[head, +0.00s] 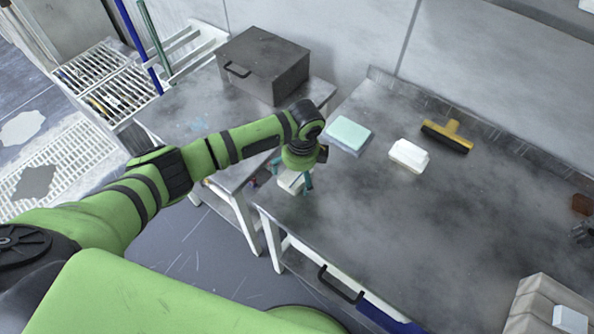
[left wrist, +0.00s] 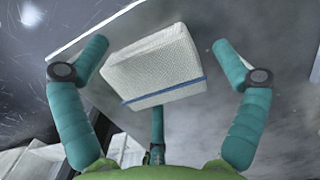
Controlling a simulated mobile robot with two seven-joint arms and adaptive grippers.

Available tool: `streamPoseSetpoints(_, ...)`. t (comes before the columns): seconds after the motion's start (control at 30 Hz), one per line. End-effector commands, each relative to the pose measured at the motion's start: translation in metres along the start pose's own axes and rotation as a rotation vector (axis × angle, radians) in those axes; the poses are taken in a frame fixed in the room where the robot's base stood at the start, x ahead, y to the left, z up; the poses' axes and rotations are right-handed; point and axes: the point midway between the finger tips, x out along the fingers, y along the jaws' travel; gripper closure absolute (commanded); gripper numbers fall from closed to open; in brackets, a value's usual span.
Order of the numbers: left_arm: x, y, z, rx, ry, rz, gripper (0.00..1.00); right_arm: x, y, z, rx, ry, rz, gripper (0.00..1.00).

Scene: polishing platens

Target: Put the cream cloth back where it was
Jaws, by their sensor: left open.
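The cream cloth, a folded pale block with a blue stripe, shows in the left wrist view (left wrist: 155,65) between the open fingers. In the head view it is partly hidden under my left gripper (head: 294,183), near the left front corner of the dark worktable (head: 440,230). My left gripper also shows in the left wrist view (left wrist: 160,85), its teal fingers spread on both sides of the cloth with a gap visible at each. A third finger is below it. My right gripper cannot be made out in these views.
A mint-green pad (head: 348,134), a white block (head: 408,155) and a yellow-handled squeegee (head: 447,136) lie toward the back of the worktable. A dark box (head: 262,65) stands on the side table. A beige container (head: 545,300) is at front right. The worktable's middle is clear.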

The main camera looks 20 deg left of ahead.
Motion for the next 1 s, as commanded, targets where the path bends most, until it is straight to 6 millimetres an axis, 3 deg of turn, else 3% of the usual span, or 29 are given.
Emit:
streamPoseSetpoints(0.17,-0.012,-0.001,0.000,0.001,0.001,-0.004,0.03,-0.001,0.000,0.000,0.000,0.000,0.000,0.60)
streamPoseSetpoints(0.5,-0.082,-0.002,0.000,0.001,0.001,-0.005,0.03,0.003,-0.001,0.000,0.000,0.001,-0.001,0.60)
streamPoseSetpoints(0.7,-0.112,-0.001,0.000,0.000,0.001,-0.003,0.03,0.005,-0.002,0.000,0.000,0.001,-0.003,0.60)
streamPoseSetpoints(1.0,-0.123,0.000,0.000,0.000,0.001,0.000,0.03,0.005,-0.003,0.000,-0.001,0.001,-0.003,0.60)
